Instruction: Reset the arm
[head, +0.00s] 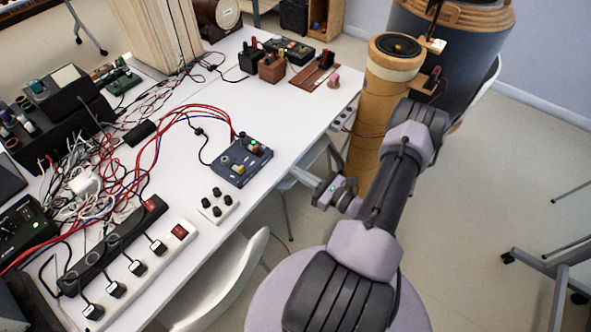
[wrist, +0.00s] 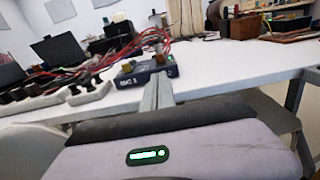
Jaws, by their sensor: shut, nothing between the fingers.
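My arm rises from my base at the lower right of the head view and folds back toward the table. My gripper (head: 296,171) points left, in front of the white table's (head: 290,130) right edge. In the wrist view my gripper (wrist: 158,82) is shut and empty, its fingers pointing away toward the table. Behind the fingertips stands a blue box with knobs and cables (wrist: 145,72). The same blue box (head: 240,165) lies near the table edge in the head view, apart from my gripper.
A white power strip (head: 150,265) and tangled cables lie on the table's left part. A white chair (head: 225,285) stands at the table's front edge. A tan cylinder (head: 375,110) and a larger dark drum (head: 462,50) stand behind my arm. Floor at right is mostly clear.

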